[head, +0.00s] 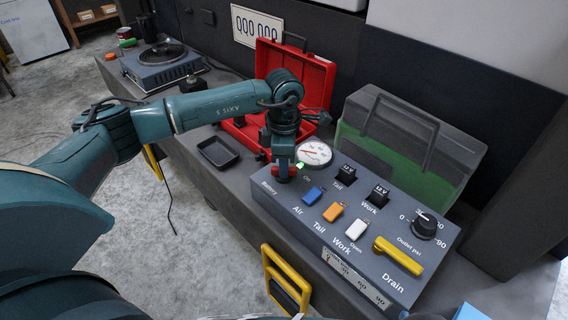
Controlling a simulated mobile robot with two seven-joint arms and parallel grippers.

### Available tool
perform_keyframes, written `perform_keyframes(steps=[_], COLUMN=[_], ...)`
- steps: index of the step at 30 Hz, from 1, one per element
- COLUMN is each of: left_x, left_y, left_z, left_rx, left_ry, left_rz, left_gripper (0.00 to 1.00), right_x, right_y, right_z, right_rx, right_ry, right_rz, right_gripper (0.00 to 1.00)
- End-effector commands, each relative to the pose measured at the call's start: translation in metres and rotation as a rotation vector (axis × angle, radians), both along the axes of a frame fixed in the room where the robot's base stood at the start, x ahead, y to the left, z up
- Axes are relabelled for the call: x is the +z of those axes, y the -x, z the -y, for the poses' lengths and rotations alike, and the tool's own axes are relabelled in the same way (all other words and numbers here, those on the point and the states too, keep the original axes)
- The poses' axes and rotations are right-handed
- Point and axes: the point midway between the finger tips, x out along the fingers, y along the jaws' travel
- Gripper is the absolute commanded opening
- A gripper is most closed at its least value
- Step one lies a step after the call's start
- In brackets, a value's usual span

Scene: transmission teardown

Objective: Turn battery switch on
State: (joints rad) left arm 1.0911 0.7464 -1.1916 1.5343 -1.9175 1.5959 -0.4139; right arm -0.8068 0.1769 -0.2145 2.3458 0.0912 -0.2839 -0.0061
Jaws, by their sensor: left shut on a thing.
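The grey control panel (330,228) stands on the workbench. Its Battery label shows at the panel's left end, with a small lit green light (299,165) just behind it. My left gripper (283,174) points down over the Battery position and is shut on the battery switch, which it mostly hides; a bit of red shows beside the fingers. I cannot tell the switch's position from its handle. My right gripper is not in view.
The panel also holds a pressure gauge (314,153), blue (314,195), orange (333,212) and white (357,230) switches, a black knob (424,226) and a yellow Drain handle (398,254). An open red case (318,75) and a black tray (218,153) lie behind and left.

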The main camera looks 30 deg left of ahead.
Motion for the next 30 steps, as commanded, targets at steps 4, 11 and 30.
perform_keyframes(steps=[4,11,30], left_x=[0.0008,0.0009,0.0076], left_y=[-0.0003,-0.0004,-0.0007], left_z=[0.0002,0.0003,0.0001], left_rx=[-0.008,-0.008,-0.005], left_ry=[0.001,0.0,0.0], left_rz=[0.002,0.002,0.002], left_gripper=[0.0,0.0,0.36], right_x=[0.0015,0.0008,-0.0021], right_y=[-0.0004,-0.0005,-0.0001], right_z=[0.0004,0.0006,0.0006], right_rx=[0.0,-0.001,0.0], right_ry=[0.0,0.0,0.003], right_rz=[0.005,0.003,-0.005], right_gripper=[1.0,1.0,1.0])
